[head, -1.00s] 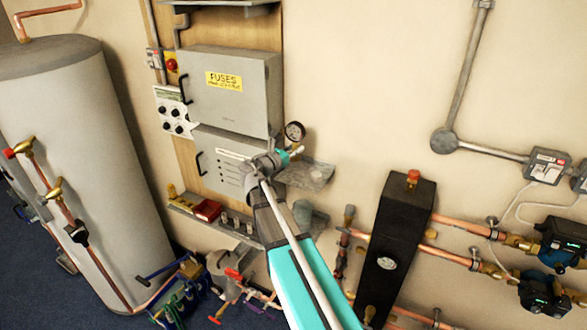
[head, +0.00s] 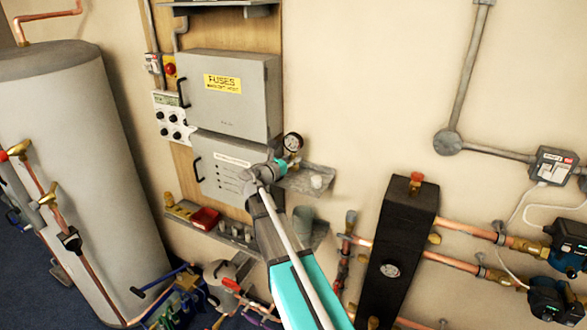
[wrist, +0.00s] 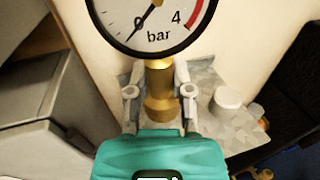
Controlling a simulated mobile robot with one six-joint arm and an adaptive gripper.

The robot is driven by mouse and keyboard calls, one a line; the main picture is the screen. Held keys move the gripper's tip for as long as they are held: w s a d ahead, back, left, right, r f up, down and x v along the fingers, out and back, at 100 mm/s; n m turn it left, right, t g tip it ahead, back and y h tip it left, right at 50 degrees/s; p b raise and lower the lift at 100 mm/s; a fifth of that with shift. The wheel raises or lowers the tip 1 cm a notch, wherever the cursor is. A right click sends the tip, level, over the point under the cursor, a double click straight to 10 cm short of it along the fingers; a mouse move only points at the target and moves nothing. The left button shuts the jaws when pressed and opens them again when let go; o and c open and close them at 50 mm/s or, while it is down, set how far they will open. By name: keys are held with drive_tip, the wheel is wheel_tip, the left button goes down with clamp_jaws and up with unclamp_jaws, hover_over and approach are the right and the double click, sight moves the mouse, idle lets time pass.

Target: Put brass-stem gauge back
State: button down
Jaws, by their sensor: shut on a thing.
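The pressure gauge (head: 292,142) has a round white dial with a black rim. In the wrist view its dial (wrist: 152,22) reads in bar and is cut off at the top. Below the dial is a brass stem (wrist: 159,92). My gripper (wrist: 160,75) is shut on this stem, one finger on each side, with the gauge upright in the wrist view. In the head view my gripper (head: 287,163) is in front of a small grey wall shelf (head: 328,173). The wrist view shows the shelf (wrist: 205,82) behind the stem. I cannot tell whether the stem touches it.
A white cap-like piece (wrist: 228,101) stands on the shelf, right of the stem. The grey fuse box (head: 235,110) is on the left. A lower ledge (head: 172,208) holds a red tray (head: 206,218). A black unit (head: 402,240) with copper pipes stands right.

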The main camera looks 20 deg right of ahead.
drive_tip(key=shift+w+d+f+b, duration=0.1)
drive_tip(key=shift+w+f+b, duration=0.35)
drive_tip(key=shift+f+b, duration=1.55)
drive_tip(key=shift+f, duration=0.2)
drive_tip(key=c, duration=0.5)
unclamp_jaws()
drive_tip(key=shift+r, duration=0.1)
drive_tip(key=shift+r, duration=0.2)
drive_tip(key=v, duration=1.2)
drive_tip(key=shift+s+f, duration=0.1)
